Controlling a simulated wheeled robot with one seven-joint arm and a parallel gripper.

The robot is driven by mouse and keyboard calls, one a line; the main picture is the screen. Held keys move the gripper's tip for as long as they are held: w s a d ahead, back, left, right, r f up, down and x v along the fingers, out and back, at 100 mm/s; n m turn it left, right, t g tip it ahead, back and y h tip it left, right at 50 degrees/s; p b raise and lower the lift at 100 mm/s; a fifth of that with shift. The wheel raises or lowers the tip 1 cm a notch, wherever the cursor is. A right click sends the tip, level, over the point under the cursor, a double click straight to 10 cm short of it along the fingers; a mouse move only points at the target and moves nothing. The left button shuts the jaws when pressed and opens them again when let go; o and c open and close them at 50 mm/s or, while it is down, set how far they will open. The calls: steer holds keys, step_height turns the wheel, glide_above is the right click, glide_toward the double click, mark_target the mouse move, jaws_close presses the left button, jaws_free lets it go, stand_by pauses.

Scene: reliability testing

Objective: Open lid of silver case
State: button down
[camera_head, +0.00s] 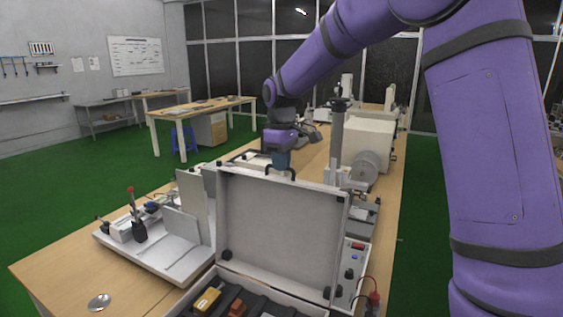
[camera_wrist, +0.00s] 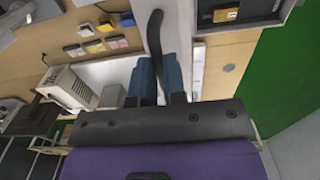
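The silver case (camera_head: 248,288) stands on the bench in the head view, with its lid (camera_head: 280,230) raised near upright and the pale inside facing me. Dark foam with yellow and brown items shows in the base. A black handle (camera_head: 281,168) is at the lid's top edge, and it also shows in the wrist view (camera_wrist: 155,32). My gripper (camera_head: 281,160) is at this handle, behind the lid's top edge. In the wrist view the blue fingers (camera_wrist: 160,75) are close together with the handle running between them, and they look shut on it. The exact contact is partly hidden.
A grey-white device with upright plates (camera_head: 185,225) stands left of the case. A column machine (camera_head: 337,140) and a control box (camera_head: 354,262) stand to its right. A metal disc (camera_head: 99,302) lies front left. The bench's left front is mostly clear.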

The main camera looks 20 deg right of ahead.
steer(key=s+a+r, duration=0.1)
steer(key=s+a, duration=0.4)
steer(key=shift+s+a+t+h, duration=0.3)
steer(key=shift+t+h, duration=0.1)
steer(key=c, duration=1.2)
jaws_free()
steer(key=shift+r, duration=0.1)
step_height(320, 180, up, 11)
steer(key=shift+s+a, duration=0.4)
